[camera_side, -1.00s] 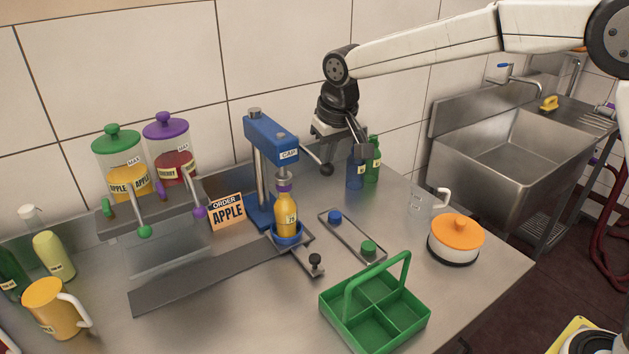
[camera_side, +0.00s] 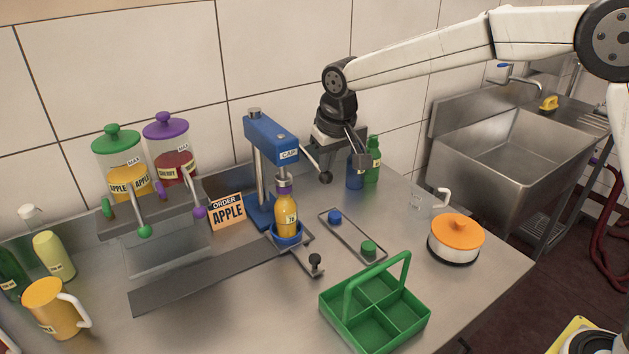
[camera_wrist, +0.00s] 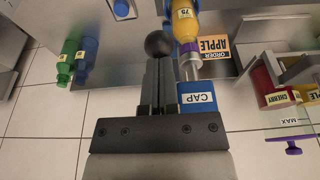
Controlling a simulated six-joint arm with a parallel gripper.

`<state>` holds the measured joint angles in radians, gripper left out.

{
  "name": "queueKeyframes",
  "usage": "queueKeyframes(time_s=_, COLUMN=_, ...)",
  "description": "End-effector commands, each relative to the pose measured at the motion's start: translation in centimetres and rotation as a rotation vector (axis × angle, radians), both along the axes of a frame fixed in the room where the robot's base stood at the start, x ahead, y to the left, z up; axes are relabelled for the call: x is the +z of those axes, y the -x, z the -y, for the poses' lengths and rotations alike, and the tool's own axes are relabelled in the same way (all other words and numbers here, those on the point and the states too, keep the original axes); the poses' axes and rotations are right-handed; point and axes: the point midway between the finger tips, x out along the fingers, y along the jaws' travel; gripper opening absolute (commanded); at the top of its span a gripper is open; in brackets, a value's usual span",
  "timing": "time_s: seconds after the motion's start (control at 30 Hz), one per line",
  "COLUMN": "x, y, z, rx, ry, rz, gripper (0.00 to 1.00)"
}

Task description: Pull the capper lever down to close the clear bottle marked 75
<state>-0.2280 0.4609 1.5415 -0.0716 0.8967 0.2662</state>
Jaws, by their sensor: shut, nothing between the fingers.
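The clear bottle marked 75 (camera_side: 287,220) stands upright in the blue cup of the capper, filled with yellow-orange liquid. A purple cap (camera_side: 284,187) is at its neck, right under the capper head; whether it is seated is unclear. The blue capper (camera_side: 270,140) is labelled CAP. Its lever ends in a black ball knob (camera_side: 325,177), right of the capper. My gripper (camera_side: 361,160) is shut and empty, close above and right of the knob. In the wrist view the knob (camera_wrist: 157,43) is just beyond my fingertips (camera_wrist: 157,62); I cannot tell if they touch.
Blue (camera_side: 355,178) and green (camera_side: 373,160) bottles stand close behind my gripper. The green crate (camera_side: 340,322), cap tray (camera_side: 372,258) and orange-lidded pot (camera_side: 456,239) are in front and right. Juice dispensers (camera_side: 120,170) stand left.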

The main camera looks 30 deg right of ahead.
Motion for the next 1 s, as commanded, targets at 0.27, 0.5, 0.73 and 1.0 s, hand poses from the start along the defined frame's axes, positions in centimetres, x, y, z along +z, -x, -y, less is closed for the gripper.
queueKeyframes(time_s=0.27, x=-0.5, y=-0.1, z=0.0, rx=0.0, ry=0.001, rz=-0.001, gripper=0.0)
queueKeyframes(time_s=0.5, x=-0.5, y=-0.1, z=0.0, rx=0.0, ry=0.0, rz=-0.001, gripper=0.0)
queueKeyframes(time_s=0.73, x=0.1, y=0.3, z=0.0, rx=0.0, ry=0.0, rz=0.0, gripper=0.0)
queueKeyframes(time_s=1.0, x=1.2, y=1.0, z=0.0, rx=0.0, ry=0.0, rz=-0.001, gripper=0.0)
